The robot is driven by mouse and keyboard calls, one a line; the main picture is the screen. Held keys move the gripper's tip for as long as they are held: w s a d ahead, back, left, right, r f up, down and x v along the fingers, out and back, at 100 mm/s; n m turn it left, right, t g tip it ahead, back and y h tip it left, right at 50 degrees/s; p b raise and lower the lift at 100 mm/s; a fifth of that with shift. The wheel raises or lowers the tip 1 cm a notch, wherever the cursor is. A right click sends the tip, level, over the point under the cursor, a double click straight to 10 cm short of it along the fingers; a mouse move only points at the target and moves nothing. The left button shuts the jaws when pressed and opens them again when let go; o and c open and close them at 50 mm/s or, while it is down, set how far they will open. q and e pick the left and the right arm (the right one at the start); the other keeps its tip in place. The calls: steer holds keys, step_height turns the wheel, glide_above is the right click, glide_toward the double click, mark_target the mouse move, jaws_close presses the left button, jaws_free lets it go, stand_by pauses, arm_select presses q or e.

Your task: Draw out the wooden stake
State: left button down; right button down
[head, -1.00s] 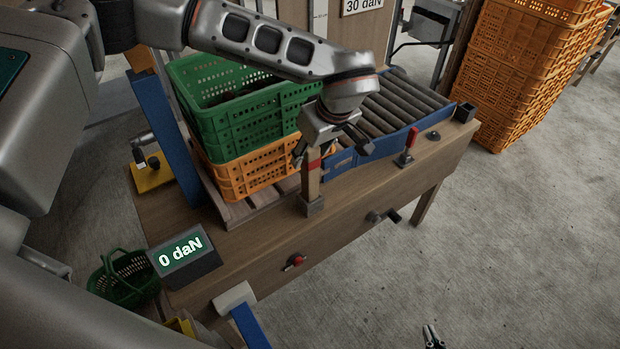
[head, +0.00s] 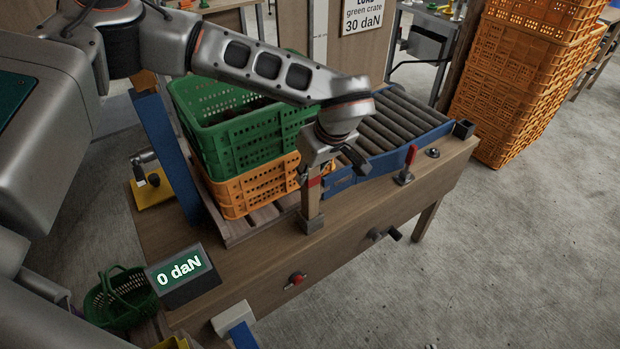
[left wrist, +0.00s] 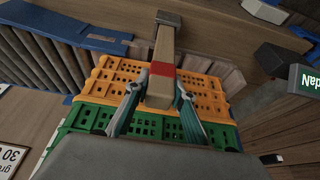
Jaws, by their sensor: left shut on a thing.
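The wooden stake (head: 312,204) stands upright in a dark socket (head: 312,223) near the front edge of the wooden bench. It has a red band near its top. My left gripper (head: 316,178) is shut on its upper end from above. In the left wrist view the gripper's two fingers (left wrist: 157,104) lie on either side of the stake (left wrist: 164,48), just beyond the red band. The stake's foot is still inside the socket. My right gripper does not show clearly.
A green crate (head: 212,134) sits on an orange crate (head: 238,193) behind the stake. A roller conveyor (head: 400,120) lies to the right. A red-handled lever (head: 410,157) and a crank (head: 382,229) are nearby. The display (head: 183,271) reads 0 daN.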

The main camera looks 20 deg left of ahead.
arm_select(q)
step_height(320, 180, up, 20)
steer(key=p, duration=0.1)
stand_by(0.4)
steer(key=shift+f, duration=0.2)
